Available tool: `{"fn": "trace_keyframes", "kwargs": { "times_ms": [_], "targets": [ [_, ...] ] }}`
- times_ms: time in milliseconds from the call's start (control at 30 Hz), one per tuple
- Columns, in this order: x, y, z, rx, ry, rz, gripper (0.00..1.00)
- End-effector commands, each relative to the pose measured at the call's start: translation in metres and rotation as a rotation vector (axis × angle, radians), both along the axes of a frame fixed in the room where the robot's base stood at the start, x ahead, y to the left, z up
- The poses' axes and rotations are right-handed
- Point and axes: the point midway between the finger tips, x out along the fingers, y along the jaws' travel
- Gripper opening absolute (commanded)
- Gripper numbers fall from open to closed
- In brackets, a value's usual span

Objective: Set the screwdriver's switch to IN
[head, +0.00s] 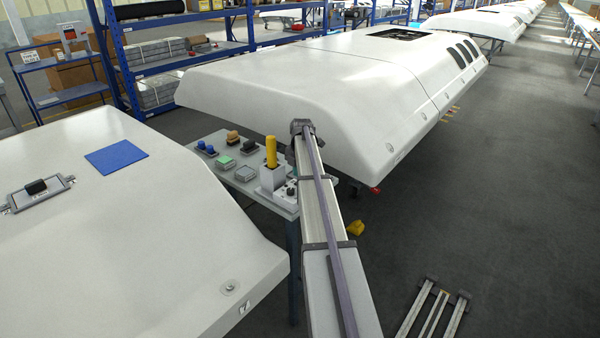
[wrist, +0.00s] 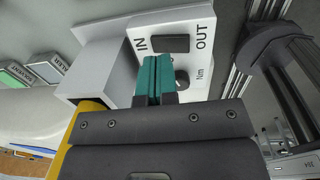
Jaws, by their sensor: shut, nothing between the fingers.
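In the wrist view a white panel carries the black switch (wrist: 170,44) between the words IN, on the left, and OUT, on the right. I cannot tell which side it is set to. A dark round knob (wrist: 182,79) marked Nm sits below it. My gripper (wrist: 155,65) is shut and empty, its teal fingertips just below the switch, beside the knob; contact is unclear. The screwdriver's yellow handle (head: 271,150) stands upright in its grey-white stand (head: 272,178) on the small table. A yellow part (wrist: 75,125), probably this handle, shows beside my gripper in the wrist view.
Large white shells stand left (head: 130,240) and behind (head: 330,90). Metal rails (head: 435,308) lie on the floor at right.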

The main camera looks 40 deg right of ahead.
Motion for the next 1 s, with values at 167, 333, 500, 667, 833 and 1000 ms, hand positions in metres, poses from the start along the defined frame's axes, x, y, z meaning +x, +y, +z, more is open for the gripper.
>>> {"fn": "trace_keyframes", "kwargs": {
  "times_ms": [167,333,500,667,833,1000],
  "targets": [
    [0.008,0.003,0.057,0.0,0.0,0.003,0.0],
    [0.014,0.004,0.097,0.0,0.0,0.003,0.0],
    [0.018,0.005,0.115,0.0,0.0,0.002,0.0],
    [0.018,0.005,0.114,0.0,0.0,0.001,0.0],
    [0.018,0.005,0.113,0.0,0.0,0.002,0.0],
    [0.018,0.005,0.113,0.001,0.0,-0.009,0.0]
  ]
}}
